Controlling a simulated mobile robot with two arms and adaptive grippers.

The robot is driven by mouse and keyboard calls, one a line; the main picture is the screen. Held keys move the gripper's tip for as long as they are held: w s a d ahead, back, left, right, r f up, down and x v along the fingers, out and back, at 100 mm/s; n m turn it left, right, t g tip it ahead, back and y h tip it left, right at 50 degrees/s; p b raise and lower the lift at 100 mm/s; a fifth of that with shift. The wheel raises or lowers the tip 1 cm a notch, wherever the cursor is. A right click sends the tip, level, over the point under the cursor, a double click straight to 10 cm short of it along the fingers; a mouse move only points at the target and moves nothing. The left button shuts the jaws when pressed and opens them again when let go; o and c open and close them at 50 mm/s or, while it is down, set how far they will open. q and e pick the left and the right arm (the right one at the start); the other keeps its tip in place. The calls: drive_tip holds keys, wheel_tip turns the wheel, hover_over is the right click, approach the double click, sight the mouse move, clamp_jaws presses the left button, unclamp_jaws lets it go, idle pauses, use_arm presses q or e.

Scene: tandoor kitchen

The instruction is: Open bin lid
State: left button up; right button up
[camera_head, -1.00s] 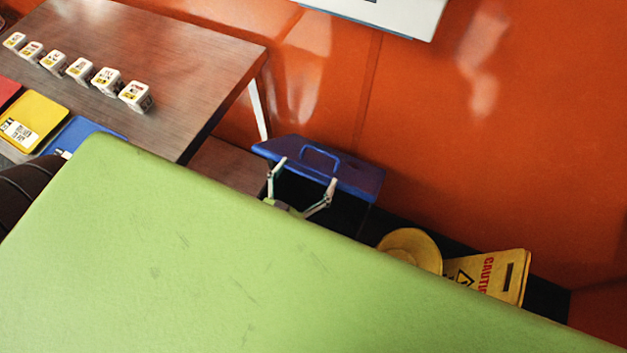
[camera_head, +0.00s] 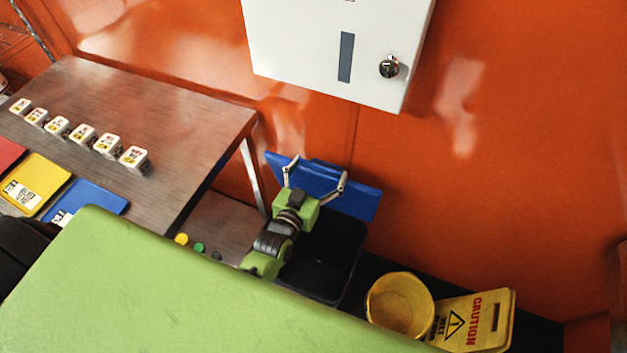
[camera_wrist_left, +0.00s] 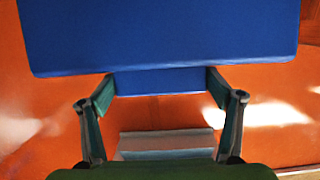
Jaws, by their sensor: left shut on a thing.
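The blue bin lid (camera_head: 345,201) is swung up and leans steeply near the orange wall. The bin (camera_head: 325,268) below it is black, and its dark inside shows. My left gripper (camera_head: 316,172) is at the lid, its fingers spread wide near the upper edge. In the left wrist view the lid (camera_wrist_left: 160,35) fills the top, and a narrower blue part of it sits between the fingertips of my left gripper (camera_wrist_left: 160,82). The gripper is shut on this part. The lid's handle loop cannot be made out in the head view. My right gripper is not in view.
A yellow bucket (camera_head: 400,305) and a yellow caution sign (camera_head: 474,322) stand right of the bin. A wooden table (camera_head: 165,110) with several white blocks is at the left. A white wall box (camera_head: 300,45) hangs above. My green body covers the lower left.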

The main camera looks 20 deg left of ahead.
use_arm(q)
drive_tip(key=shift+w+r, duration=0.5)
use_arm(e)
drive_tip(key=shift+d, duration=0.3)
use_arm(q)
drive_tip(key=shift+c, duration=0.2)
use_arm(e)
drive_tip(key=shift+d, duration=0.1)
use_arm(q)
drive_tip(key=o, duration=1.6)
drive_tip(key=shift+s+f, duration=0.1)
drive_tip(key=shift+s, duration=0.05)
drive_tip(key=shift+s+f, duration=0.1)
drive_tip(key=shift+s, duration=0.35)
drive_tip(key=s, duration=0.3)
drive_tip(key=s+r, duration=0.1)
drive_tip(key=s, duration=0.7)
drive_tip(key=shift+a+r, duration=0.15)
drive_tip(key=shift+r, duration=0.25)
